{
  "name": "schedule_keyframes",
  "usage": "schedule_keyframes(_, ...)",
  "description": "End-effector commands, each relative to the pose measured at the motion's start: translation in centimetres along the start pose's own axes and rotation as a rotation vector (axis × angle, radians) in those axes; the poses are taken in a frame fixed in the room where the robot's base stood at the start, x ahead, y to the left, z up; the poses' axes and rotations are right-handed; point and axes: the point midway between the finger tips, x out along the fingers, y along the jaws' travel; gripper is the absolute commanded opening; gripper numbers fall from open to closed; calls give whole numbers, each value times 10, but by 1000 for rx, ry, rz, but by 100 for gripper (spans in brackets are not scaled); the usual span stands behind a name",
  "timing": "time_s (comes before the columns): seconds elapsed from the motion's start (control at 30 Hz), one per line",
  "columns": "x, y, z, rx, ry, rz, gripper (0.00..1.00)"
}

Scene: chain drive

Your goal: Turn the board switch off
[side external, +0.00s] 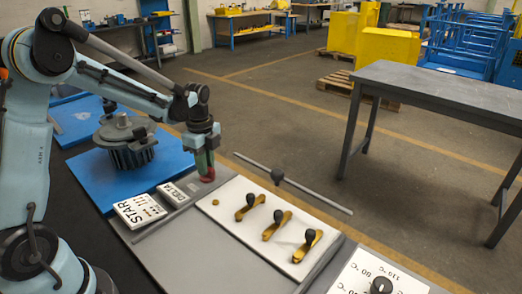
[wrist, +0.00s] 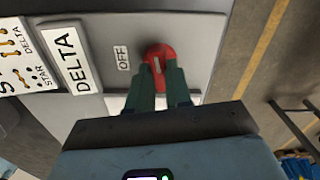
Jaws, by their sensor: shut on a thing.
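The red board switch (wrist: 158,52) sits on the grey board (wrist: 200,32) in the wrist view, with a pale mark on its top. An OFF label (wrist: 123,58) lies to its left; the mark appears to run up and down the picture, not toward the label. My gripper (wrist: 160,75) has its green fingers closed around the switch. In the side external view, my gripper (side external: 205,163) points down at the board's far end, with the red switch (side external: 208,177) showing at its fingertips.
DELTA (side external: 174,193) and STAR (side external: 139,210) plates lie left of the switch. A white panel (side external: 229,216) with several brass links is nearer the camera. A grey rod (side external: 315,196) with a dark knob runs behind it. A motor (side external: 126,141) stands on a blue mat (side external: 97,184).

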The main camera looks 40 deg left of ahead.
Motion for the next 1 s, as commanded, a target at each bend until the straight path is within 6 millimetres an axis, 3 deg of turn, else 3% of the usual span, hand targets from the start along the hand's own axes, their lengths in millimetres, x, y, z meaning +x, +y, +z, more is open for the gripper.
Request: schedule_keyframes(1.0,-1,0,0,-958,0,1,0)
